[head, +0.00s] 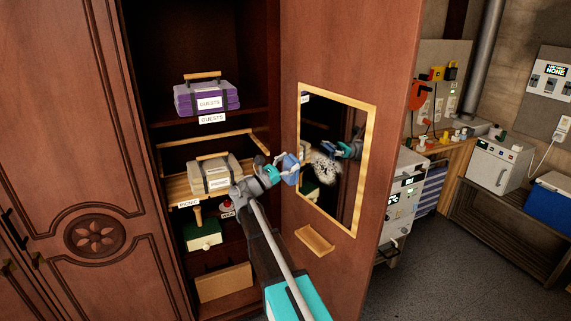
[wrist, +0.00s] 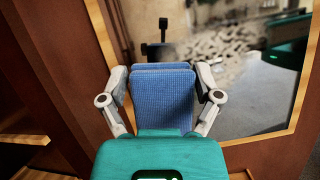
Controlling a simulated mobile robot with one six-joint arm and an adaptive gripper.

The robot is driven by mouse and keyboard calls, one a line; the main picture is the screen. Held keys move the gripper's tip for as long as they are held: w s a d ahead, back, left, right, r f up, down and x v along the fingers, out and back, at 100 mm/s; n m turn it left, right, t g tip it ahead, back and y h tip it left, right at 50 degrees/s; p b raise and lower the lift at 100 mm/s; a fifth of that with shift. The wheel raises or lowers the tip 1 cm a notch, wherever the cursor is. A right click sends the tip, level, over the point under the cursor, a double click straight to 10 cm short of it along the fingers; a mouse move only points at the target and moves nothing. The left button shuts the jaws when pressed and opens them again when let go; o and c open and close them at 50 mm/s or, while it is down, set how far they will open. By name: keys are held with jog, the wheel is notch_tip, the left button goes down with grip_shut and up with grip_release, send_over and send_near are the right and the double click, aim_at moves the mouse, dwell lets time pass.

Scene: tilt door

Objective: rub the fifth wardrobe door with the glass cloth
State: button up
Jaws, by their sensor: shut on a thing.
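The wardrobe door (head: 345,60) stands open, with a wood-framed mirror (head: 318,190) on its inner face. A greyish smudge (head: 325,168) lies on the mirror glass, and it also shows in the wrist view (wrist: 232,48). My gripper (head: 287,168) is shut on a folded blue cloth (wrist: 162,98). The cloth is in front of the mirror's left part, left of the smudge in the head view. I cannot tell whether it touches the glass. The mirror reflects my gripper and the cloth.
A small wooden ledge (head: 315,239) juts from the door below the mirror. Shelves to the left hold a purple case (head: 207,98), a beige case (head: 215,174) and a green-and-white box (head: 202,234). A closed carved door (head: 75,130) is further left. Floor (head: 450,270) is clear at right.

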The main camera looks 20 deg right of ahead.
aim_at(325, 160)
jog(key=shift+w+d, duration=0.25)
jog(key=shift+d, duration=0.75)
jog(key=shift+w+d, duration=0.2)
jog(key=shift+d, duration=0.8)
jog(key=shift+w+d, duration=0.2)
jog(key=shift+d, duration=0.85)
jog(key=shift+s, duration=0.15)
jog(key=shift+s+d, duration=0.2)
jog(key=shift+s, duration=0.6)
jog(key=shift+s+d, duration=0.15)
jog(key=shift+s, duration=0.6)
jog(key=shift+s+d, duration=0.25)
jog(key=shift+s, duration=0.55)
jog(key=shift+s+d, duration=0.2)
jog(key=shift+s, duration=0.6)
jog(key=shift+s+d, duration=0.15)
jog(key=shift+s, duration=0.7)
jog(key=shift+s+d, duration=0.15)
jog(key=shift+s, duration=0.65)
